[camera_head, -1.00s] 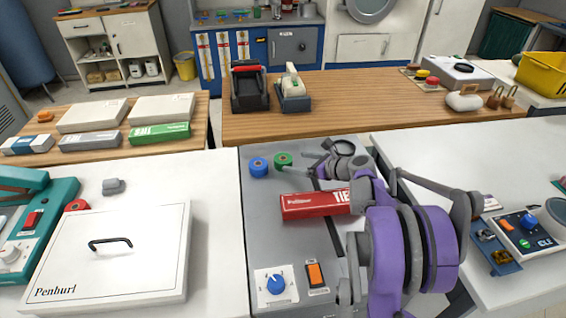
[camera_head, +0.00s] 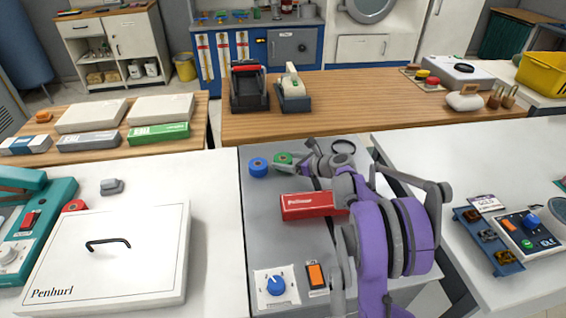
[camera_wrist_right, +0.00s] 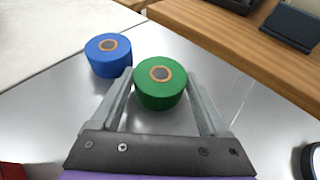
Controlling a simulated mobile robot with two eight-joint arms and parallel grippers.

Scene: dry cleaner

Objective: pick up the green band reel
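The green band reel (camera_head: 282,158) stands on the grey metal top in the head view, just right of the blue band reel (camera_head: 258,167). In the right wrist view the green reel (camera_wrist_right: 160,88) sits between the two fingers of my right gripper (camera_wrist_right: 160,85), with its orange-ringed core facing up. The fingers are open, one on each side; I cannot tell whether either touches it. In the head view my right gripper (camera_head: 297,165) reaches in from the right and partly covers the green reel. My left gripper is not in view.
A red box (camera_head: 305,206) lies close in front of the reels, beside my right arm. A panel with a blue knob (camera_head: 275,284) is at the front. The blue reel (camera_wrist_right: 108,56) stands close beside the left finger. A wooden table (camera_head: 390,98) lies behind.

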